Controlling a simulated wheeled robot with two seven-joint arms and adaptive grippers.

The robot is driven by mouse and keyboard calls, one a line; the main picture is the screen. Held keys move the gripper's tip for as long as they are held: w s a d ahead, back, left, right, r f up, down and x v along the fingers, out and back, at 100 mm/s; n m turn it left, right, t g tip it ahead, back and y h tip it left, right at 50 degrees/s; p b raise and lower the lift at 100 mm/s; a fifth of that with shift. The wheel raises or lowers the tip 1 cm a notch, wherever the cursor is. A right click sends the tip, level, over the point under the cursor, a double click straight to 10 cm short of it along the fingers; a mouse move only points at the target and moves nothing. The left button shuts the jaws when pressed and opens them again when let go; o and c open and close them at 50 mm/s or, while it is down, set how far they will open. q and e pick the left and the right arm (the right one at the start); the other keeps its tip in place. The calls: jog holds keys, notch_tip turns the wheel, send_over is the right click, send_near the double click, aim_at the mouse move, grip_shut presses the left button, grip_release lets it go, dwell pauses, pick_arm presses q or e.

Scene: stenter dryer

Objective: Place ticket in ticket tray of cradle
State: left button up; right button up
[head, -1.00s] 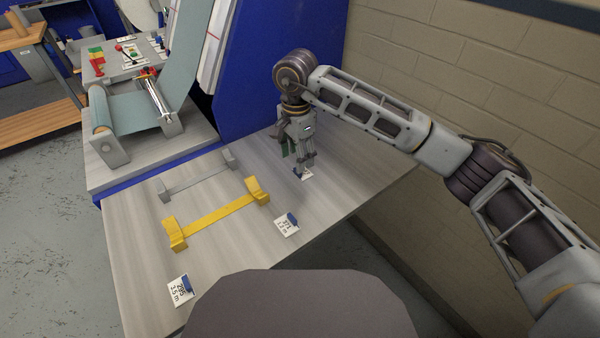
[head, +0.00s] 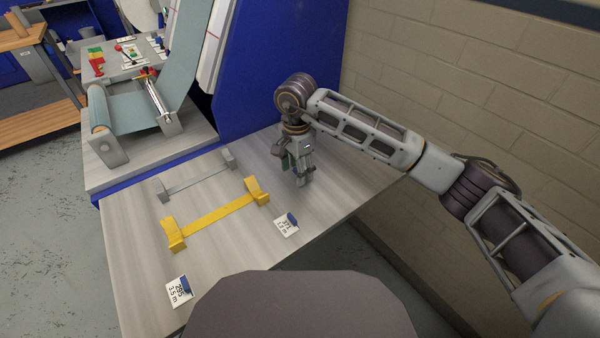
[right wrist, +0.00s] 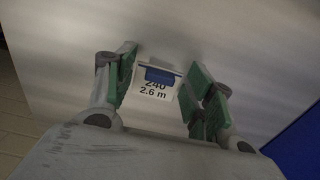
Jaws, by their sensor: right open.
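A white ticket with a blue block on it, printed "240 2.6 m" (right wrist: 154,92), lies on the table between the spread green-padded fingers of my right gripper (right wrist: 160,86) in the right wrist view. In the head view my right gripper (head: 299,180) points down close to the table and hides that ticket. The fingers look apart from it on both sides. A yellow cradle (head: 215,215) and a grey cradle (head: 193,180) stand to the left. Their ticket trays are not clear to see. My left gripper is out of view.
Two more blue-clipped tickets lie on the table (head: 240,265), one (head: 285,226) right of the yellow cradle, one (head: 178,291) at the front left. A blue machine panel (head: 275,65) rises behind, and a block wall (head: 470,85) stands at the right.

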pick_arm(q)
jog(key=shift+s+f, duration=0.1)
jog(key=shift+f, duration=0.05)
pick_arm(e)
jog(key=c, duration=0.9)
